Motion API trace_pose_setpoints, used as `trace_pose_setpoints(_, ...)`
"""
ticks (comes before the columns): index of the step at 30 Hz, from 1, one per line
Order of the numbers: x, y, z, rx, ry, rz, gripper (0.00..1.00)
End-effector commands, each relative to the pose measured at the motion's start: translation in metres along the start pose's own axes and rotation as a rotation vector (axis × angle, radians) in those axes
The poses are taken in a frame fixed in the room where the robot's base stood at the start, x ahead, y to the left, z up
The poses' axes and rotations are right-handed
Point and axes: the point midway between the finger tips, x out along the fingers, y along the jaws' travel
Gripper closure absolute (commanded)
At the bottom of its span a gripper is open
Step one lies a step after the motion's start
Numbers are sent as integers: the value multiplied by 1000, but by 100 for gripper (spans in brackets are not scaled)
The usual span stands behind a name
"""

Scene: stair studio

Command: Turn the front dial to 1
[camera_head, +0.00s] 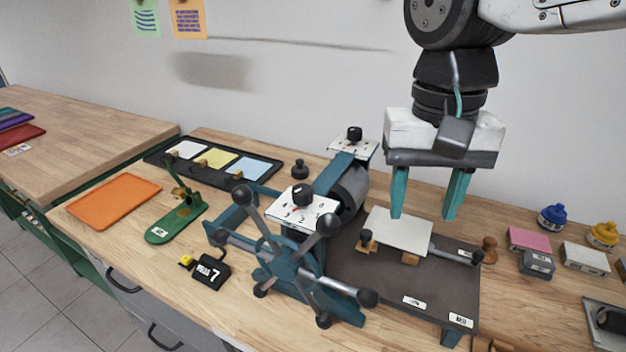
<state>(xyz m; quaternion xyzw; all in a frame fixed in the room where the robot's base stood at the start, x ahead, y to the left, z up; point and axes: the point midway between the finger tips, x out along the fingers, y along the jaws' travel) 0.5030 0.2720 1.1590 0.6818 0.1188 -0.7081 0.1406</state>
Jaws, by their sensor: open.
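The front dial is a black knob (303,194) on a white plate (291,211) with printed numbers, on top of the blue press (286,259). I can make out a 3 and a 2 on the plate; the other marks and where the knob points are too small to tell. A second black knob (354,133) sits on a similar white plate farther back. My gripper (423,216) is open and empty, fingers pointing down. It appears to the right of both dials, over the area of a pale board (397,232), apart from the front dial.
The press's spoked handwheel (288,262) stands in front of the front dial, one spoke end close to its plate. A dark platform (382,281) lies right of the press. A green stapler-like tool (176,222) and orange tray (113,201) lie left.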

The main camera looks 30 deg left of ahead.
Motion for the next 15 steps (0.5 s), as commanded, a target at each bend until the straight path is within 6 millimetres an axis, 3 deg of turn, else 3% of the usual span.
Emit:
trace_pose_setpoints(1,-4,-32,-8,10,-3,5,51)
trace_pose_setpoints(3,-11,-69,-15,58,0,7,51)
trace_pose_setpoints(7,-27,-130,-26,194,12,1,51)
trace_pose_setpoints(10,-43,-150,-35,331,25,-14,51)
trace_pose_setpoints(15,-67,-153,-42,540,39,-41,51)
